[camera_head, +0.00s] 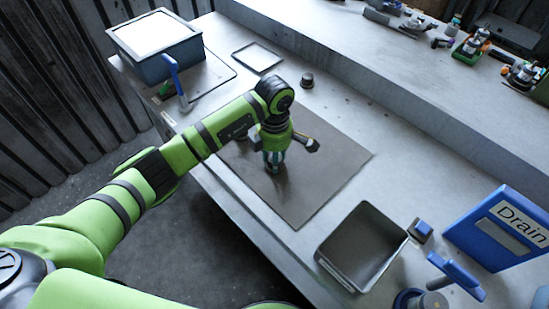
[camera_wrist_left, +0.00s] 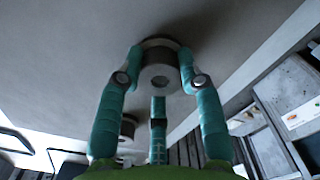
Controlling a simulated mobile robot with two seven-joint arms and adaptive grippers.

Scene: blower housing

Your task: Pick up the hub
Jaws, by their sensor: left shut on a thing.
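The hub (camera_wrist_left: 160,70) is a short grey cylinder with a hole in its end and a wider, darker rim behind. In the left wrist view it sits between the teal fingers of my left gripper (camera_wrist_left: 160,78), which is shut on it. In the head view my left gripper (camera_head: 275,163) points down over the dark mat, and its fingers mostly hide the hub. I cannot tell whether the hub touches the mat. My right gripper is not in view.
The dark mat (camera_head: 325,180) lies on the grey bench. A small dark round part (camera_head: 307,80) stands behind it. An open grey tray (camera_head: 362,248) is at the front right, beside a blue "Drain" sign (camera_head: 500,228). A blue-grey box (camera_head: 157,45) stands at the back left.

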